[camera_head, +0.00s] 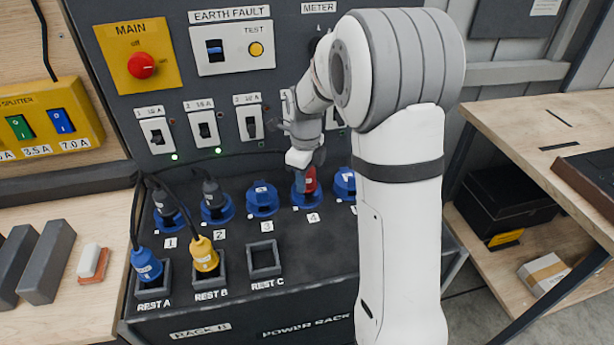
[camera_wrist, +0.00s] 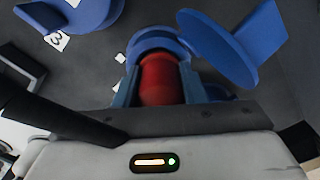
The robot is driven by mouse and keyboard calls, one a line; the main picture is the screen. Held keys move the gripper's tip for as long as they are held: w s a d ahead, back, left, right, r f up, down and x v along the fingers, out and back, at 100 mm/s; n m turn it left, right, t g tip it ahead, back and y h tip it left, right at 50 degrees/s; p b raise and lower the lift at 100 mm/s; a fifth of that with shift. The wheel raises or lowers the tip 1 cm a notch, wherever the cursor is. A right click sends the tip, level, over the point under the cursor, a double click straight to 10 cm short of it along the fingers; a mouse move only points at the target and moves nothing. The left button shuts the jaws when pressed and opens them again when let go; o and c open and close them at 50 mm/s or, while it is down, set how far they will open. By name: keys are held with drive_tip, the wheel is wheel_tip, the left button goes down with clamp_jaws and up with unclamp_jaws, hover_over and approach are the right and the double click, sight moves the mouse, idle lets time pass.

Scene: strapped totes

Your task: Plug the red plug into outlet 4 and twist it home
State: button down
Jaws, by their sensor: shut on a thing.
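The red plug (camera_head: 310,180) is at outlet 4 (camera_head: 300,197), the blue socket above the label 4. My gripper (camera_head: 306,165) is shut on the red plug from above. In the wrist view the red plug (camera_wrist: 160,80) sits between my fingers, with its far end at the blue ring of the outlet (camera_wrist: 157,38). The plug looks in line with the socket. How deep it sits and how far it is turned cannot be told, since my gripper and arm hide part of it.
Outlet 3 (camera_head: 262,199) is free on the left, and a blue outlet (camera_head: 345,184) stands close on the right. Black plugs sit in outlets 1 and 2. A blue plug (camera_head: 146,265) and a yellow plug (camera_head: 204,255) stand in rests A and B. Rest C (camera_head: 264,272) is empty.

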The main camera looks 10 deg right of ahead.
drive_tip(key=c, duration=0.8)
unclamp_jaws()
drive_tip(key=shift+c, duration=0.2)
